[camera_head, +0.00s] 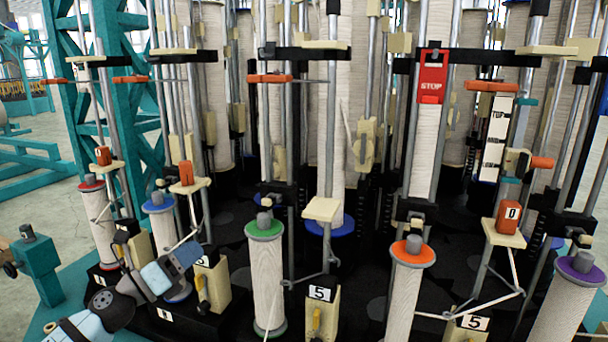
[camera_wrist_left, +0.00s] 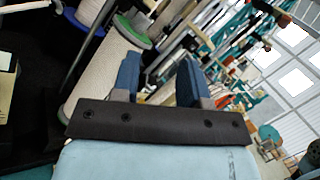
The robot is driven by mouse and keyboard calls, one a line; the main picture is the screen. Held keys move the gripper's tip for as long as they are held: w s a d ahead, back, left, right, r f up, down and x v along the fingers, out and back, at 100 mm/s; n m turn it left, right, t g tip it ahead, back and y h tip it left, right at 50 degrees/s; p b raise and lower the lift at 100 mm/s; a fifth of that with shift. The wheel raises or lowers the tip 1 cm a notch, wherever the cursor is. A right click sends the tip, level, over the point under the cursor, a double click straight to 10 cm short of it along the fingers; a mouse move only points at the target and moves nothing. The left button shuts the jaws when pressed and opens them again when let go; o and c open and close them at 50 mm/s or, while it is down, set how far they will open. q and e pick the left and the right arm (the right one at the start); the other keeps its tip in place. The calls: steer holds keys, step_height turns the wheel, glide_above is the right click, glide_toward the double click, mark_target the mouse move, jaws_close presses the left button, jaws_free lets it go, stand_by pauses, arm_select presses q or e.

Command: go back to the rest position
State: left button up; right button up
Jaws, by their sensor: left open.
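My left gripper (camera_head: 157,246) is at the lower left of the head view, in front of the white bobbin with a blue top (camera_head: 160,206). Its two blue fingers (camera_wrist_left: 158,78) stand apart in the left wrist view, and I see nothing held between them. My right gripper is in neither view.
A green-topped bobbin (camera_head: 264,275) and an orange-topped one (camera_head: 404,285) stand to the right. Rods, tan blocks and taut strands crowd the machine. A red STOP tag (camera_head: 432,78) hangs there. A teal post (camera_head: 39,268) stands at left; floor (camera_head: 45,140) shows beyond.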

arm_select(q)
steer(key=s+d+f+n+y+p, duration=0.15)
steer(key=s+f+n+y, duration=0.35)
steer(key=s+f+n, duration=0.7)
steer(key=s+f+n+y+p, duration=0.3)
steer(key=s+f+n+y, duration=0.4)
steer(key=f+n, duration=0.8)
steer(key=s+f+n+g, duration=0.2)
steer(key=s+f+n, duration=0.1)
steer(key=s, duration=0.3)
steer(key=s+d+f+n+g, duration=0.1)
steer(key=s+f+n+g, duration=0.1)
steer(key=s+n, duration=0.3)
steer(key=shift+s+d+f+h+p, duration=0.3)
steer(key=shift+s+f, duration=0.3)
steer(key=shift+s, duration=0.4)
